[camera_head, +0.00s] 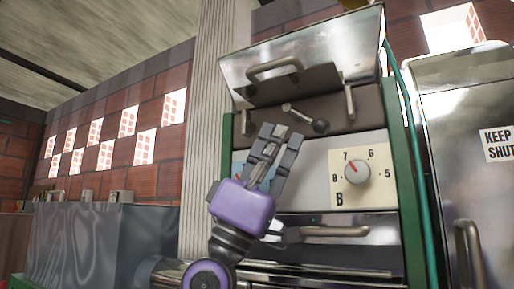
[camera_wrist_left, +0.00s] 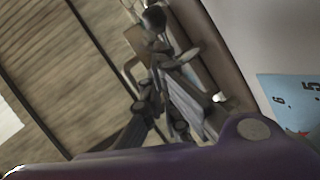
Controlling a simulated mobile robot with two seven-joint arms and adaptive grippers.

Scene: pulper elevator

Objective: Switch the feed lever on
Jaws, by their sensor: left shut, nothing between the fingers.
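The feed lever (camera_head: 303,116) is a short metal rod with a dark round knob, on the dark panel below the raised metal flap. In the head view it slopes down to the right from its pivot, the knob at its lower right end. My left gripper (camera_head: 281,133) is shut and empty, pointing up, just below and left of the lever. Whether it touches the lever is unclear. In the left wrist view the gripper fingers (camera_wrist_left: 170,85) show, with a dark round knob (camera_wrist_left: 154,17) beyond them. My right gripper is out of view.
A white dial plate marked B (camera_head: 343,197) with a grey knob sits right of my gripper; a blue dial plate (camera_wrist_left: 291,99) is partly hidden behind it. The metal flap (camera_head: 318,58) has a handle. Metal handles lie below; a steel door (camera_head: 455,110) stands right.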

